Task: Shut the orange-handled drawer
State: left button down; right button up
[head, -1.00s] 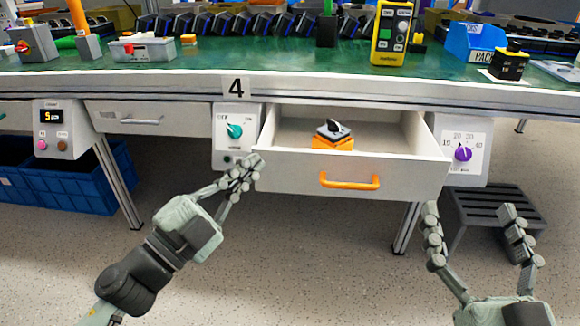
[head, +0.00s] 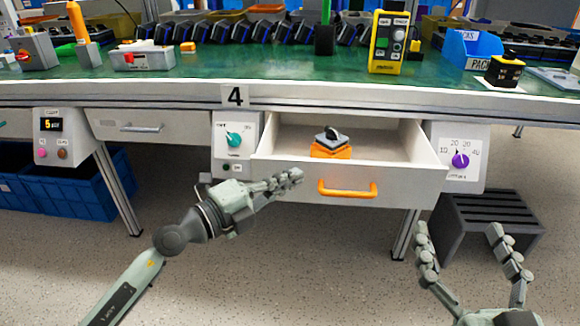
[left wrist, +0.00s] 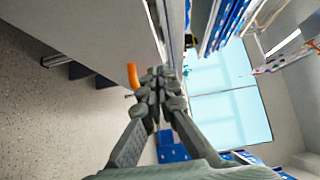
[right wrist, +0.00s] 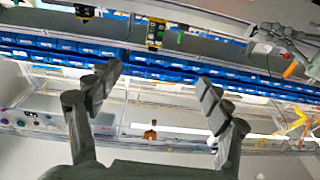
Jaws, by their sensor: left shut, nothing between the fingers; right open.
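The orange-handled drawer (head: 400,188) stands pulled out below the table in the head view. Its orange handle (head: 347,188) is on the front panel and also shows in the left wrist view (left wrist: 132,75). A dark rotary switch on an orange base (head: 330,146) lies inside the drawer. My left gripper (head: 296,176) is shut and empty, in front of the left part of the drawer front, left of the handle. I cannot tell whether it touches the panel. My right gripper (head: 458,230) is open and empty, low and right of the drawer.
A teal-knob panel (head: 234,140) is left of the drawer and a purple-knob panel (head: 460,160) right of it. A closed drawer (head: 150,126) is further left. A dark step stool (head: 490,225) stands behind my right gripper. Blue crates (head: 80,190) are at the left.

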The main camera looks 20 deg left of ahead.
aim_at(305, 163)
pick_arm(q)
jog(key=shift+w+a+f, duration=0.1)
jog(key=shift+w+a, duration=0.2)
jog(key=shift+w, duration=0.4)
jog(key=shift+w+a, duration=0.25)
jog(key=shift+w, duration=0.45)
pick_arm(e)
jog(key=shift+t+y, duration=0.6)
jog(key=shift+t, duration=0.3)
jog(key=shift+s+a+r, duration=0.15)
jog(key=shift+s+r, duration=0.1)
jog(key=shift+r, duration=0.4)
jog(key=shift+s+a+r, duration=0.2)
jog(key=shift+r, duration=0.4)
jog(key=shift+s+a+r, duration=0.15)
jog(key=shift+s+r, duration=0.1)
jog(key=shift+r, duration=0.4)
